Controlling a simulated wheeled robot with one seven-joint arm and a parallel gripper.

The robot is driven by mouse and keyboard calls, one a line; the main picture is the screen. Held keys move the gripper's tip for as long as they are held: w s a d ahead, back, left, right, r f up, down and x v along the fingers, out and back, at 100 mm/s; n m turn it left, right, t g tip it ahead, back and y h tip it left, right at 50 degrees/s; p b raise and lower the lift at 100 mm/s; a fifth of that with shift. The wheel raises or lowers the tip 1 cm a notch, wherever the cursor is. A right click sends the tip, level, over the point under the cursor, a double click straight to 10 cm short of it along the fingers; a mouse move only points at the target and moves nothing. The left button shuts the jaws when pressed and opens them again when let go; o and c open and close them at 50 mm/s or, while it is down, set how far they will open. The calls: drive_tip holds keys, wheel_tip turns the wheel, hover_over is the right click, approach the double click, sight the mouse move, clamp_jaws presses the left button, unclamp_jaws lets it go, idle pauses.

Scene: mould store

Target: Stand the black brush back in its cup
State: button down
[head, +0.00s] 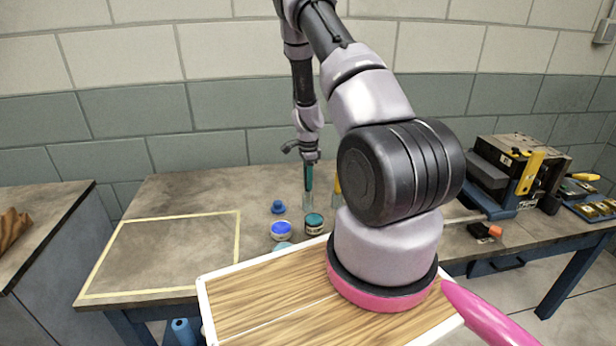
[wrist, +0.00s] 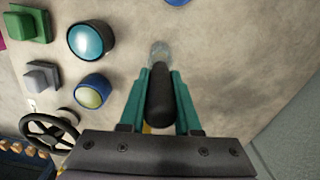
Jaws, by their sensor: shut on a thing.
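My gripper (head: 309,180) has teal fingers and points down over the bench. In the wrist view, my gripper (wrist: 160,92) is shut on the black brush (wrist: 160,98), whose dark, thick, rounded end lies between the fingers. A clear cup (wrist: 160,52) shows just beyond the brush's end; it also shows in the head view (head: 307,203), right below the fingers. I cannot tell whether the brush's lower end is inside the cup or above it. In the head view the brush is not distinguishable from the fingers.
A tin with a blue lid (head: 281,230) and one with a teal lid (head: 314,223) stand in front of the cup. A small blue knob (head: 278,207) is left of it. A yellow item (head: 337,188) stands close on the right. The taped rectangle (head: 165,255) is empty.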

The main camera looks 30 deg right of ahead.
drive_tip(key=shift+f, duration=0.25)
drive_tip(key=c, duration=0.5)
unclamp_jaws()
drive_tip(key=shift+c, duration=0.2)
wheel_tip(320, 180, up, 11)
drive_tip(key=shift+f, duration=0.1)
idle(0.6)
